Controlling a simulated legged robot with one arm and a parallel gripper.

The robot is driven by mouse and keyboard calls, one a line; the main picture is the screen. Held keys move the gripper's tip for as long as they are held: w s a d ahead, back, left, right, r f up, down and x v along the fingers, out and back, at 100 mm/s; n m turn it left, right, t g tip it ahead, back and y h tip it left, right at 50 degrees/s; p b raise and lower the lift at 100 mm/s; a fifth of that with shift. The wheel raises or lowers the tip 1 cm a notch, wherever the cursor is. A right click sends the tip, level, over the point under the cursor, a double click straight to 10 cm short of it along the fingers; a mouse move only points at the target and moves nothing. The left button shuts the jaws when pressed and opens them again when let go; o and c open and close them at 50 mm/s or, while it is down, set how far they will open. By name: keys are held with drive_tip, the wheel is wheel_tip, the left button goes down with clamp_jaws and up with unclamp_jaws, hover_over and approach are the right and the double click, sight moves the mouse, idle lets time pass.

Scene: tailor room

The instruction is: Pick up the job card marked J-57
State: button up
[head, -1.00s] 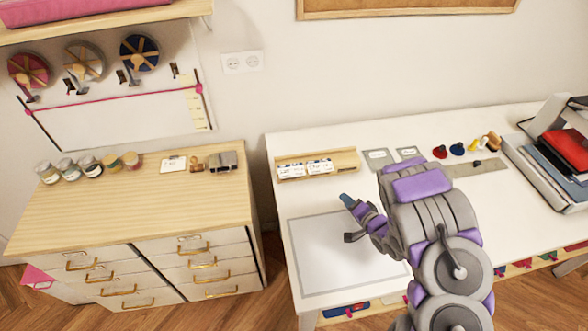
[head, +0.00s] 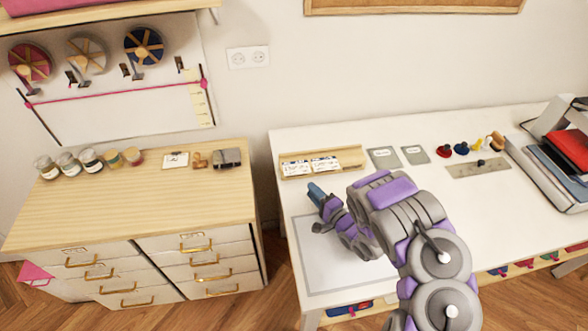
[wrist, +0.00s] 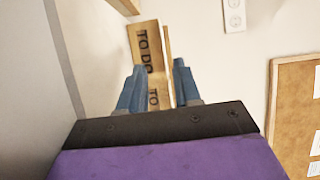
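Two white cards with dark print, a left card (head: 295,168) and a right card (head: 325,164), stand in a wooden holder (head: 351,156) at the back left of the white table. Their marks are too small to read, so I cannot tell which is J-57. My gripper (head: 316,191) is in front of the holder, just below the cards in the head view, and apart from them. In the wrist view its two blue-grey fingers (wrist: 159,82) are spread with nothing held. Beyond them is a wooden piece lettered "TO DO" (wrist: 146,45); no card is clear there.
Two grey cards, one left (head: 383,158) and one right (head: 415,155), lie right of the holder. A pale mat (head: 330,272) lies below my arm. Trays (head: 545,170) stand at the far right.

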sight(293, 169)
drive_tip(key=x, duration=0.2)
drive_tip(key=shift+w, duration=0.4)
drive_tip(key=shift+w+d+r, duration=0.1)
drive_tip(key=shift+w+d, duration=0.15)
drive_tip(key=shift+w, duration=0.3)
drive_tip(key=x, duration=0.2)
drive_tip(key=b+x, duration=0.1)
drive_tip(key=x, duration=0.1)
drive_tip(key=a+x, duration=0.1)
drive_tip(key=shift+a+b, duration=0.25)
drive_tip(key=shift+b, duration=0.05)
drive_tip(key=shift+d, duration=0.7)
drive_tip(key=shift+c, duration=1.4)
drive_tip(key=shift+a, duration=0.15)
drive_tip(key=c, duration=0.3)
drive_tip(key=shift+s+a, duration=0.1)
drive_tip(key=shift+a, duration=0.25)
clamp_jaws()
